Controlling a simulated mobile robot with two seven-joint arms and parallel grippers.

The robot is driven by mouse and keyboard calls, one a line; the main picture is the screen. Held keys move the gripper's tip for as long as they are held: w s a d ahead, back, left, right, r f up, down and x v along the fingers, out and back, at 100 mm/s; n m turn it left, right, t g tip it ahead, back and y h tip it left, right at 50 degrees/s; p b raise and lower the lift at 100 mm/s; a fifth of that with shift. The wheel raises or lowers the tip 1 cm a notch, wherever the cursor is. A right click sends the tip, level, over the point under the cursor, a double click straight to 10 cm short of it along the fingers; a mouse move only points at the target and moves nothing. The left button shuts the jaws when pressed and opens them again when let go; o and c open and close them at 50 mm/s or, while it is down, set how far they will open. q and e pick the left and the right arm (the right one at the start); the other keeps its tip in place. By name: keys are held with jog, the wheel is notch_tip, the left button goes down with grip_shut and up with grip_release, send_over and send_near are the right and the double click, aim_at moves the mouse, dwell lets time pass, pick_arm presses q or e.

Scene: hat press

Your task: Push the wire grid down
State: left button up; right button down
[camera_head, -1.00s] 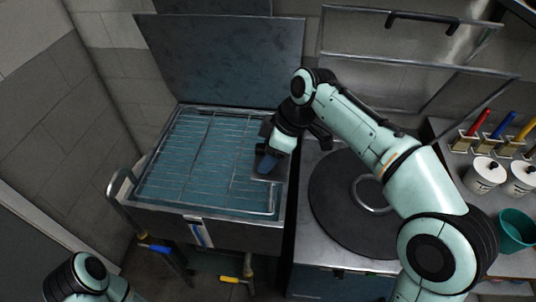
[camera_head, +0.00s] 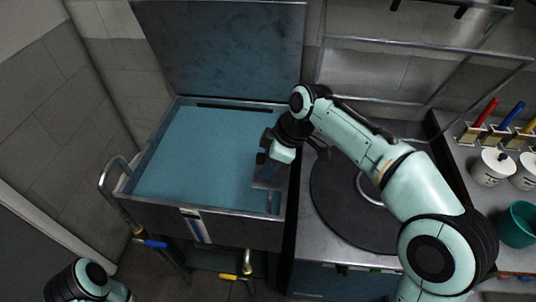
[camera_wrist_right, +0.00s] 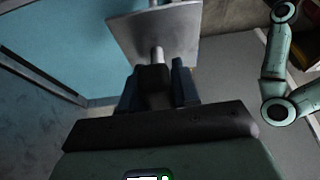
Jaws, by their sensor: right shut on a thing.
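The vat (camera_head: 240,232) is full of flat blue liquid (camera_head: 195,155) in the head view. The wire grid's bars no longer show above the liquid; a short metal piece (camera_head: 274,202) shows at the right front corner, and I cannot tell if it belongs to the grid. My right gripper (camera_head: 266,163) is over the vat's right side. In the wrist view it (camera_wrist_right: 157,88) is shut on a dark handle (camera_wrist_right: 155,75) whose short rod leads to a square metal plate (camera_wrist_right: 160,35). The plate also shows in the head view (camera_head: 268,182). My left gripper is out of view.
A raised lid (camera_head: 225,50) stands behind the vat. A round dark hob (camera_head: 340,215) is right of it, under my right arm. White pots (camera_head: 492,167), a teal bowl (camera_head: 517,224) and coloured handles (camera_head: 487,111) stand on the right counter. A side handle (camera_head: 112,175) juts out left.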

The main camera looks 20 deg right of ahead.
aim_at(269, 197)
pick_arm(q)
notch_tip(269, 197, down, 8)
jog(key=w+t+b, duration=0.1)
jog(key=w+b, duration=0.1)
jog(key=b, duration=0.6)
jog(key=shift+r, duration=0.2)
pick_arm(e)
notch_tip(269, 197, down, 15)
jog(key=shift+s+f, duration=0.1)
jog(key=shift+f, duration=0.05)
jog(key=c, duration=0.9)
grip_release()
